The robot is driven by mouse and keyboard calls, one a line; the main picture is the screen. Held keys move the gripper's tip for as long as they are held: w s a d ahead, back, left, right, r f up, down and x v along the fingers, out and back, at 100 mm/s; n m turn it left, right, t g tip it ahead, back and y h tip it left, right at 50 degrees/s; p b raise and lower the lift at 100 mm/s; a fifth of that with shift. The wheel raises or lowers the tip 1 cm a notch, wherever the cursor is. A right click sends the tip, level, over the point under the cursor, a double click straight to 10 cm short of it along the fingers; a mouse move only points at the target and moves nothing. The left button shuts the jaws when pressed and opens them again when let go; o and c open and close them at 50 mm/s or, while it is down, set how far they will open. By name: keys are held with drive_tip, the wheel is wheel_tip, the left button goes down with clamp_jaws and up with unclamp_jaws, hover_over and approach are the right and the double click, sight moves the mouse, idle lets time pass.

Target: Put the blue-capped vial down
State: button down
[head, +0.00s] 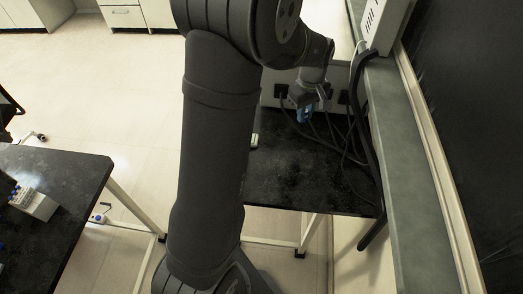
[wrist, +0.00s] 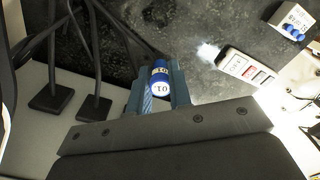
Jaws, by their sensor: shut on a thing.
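My gripper (wrist: 160,84) is shut on the blue-capped vial (wrist: 160,72). The vial has a blue cap and a white label with dark print, and it sits between the two blue-grey fingers. In the head view my gripper (head: 304,110) is over the far part of the black bench (head: 300,180), near the wall. The vial cannot be made out apart from the fingers there. I cannot tell how high the vial is above the bench top.
Black cables and plugs (wrist: 90,108) lie left of the fingers. A white device with a red switch (wrist: 247,69) is to the right, with a rack of blue-capped vials (wrist: 292,18) beyond. Another rack (head: 34,202) stands on the left bench (head: 75,175).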

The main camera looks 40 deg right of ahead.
drive_tip(key=shift+s+d+f, duration=0.1)
drive_tip(key=shift+s+d, duration=0.05)
drive_tip(key=w+f, duration=0.2)
drive_tip(key=w, duration=0.1)
drive_tip(key=w+f, duration=0.2)
drive_tip(key=w, duration=0.2)
drive_tip(key=w+a+f, duration=0.1)
drive_tip(key=w+f, duration=0.1)
drive_tip(key=w, duration=0.2)
drive_tip(key=shift+w+a+f, duration=0.1)
drive_tip(key=shift+f, duration=2.3)
drive_tip(key=c, duration=1.3)
unclamp_jaws()
drive_tip(key=shift+f, duration=0.15)
wheel_tip(320, 180, up, 12)
drive_tip(key=shift+r, duration=0.2)
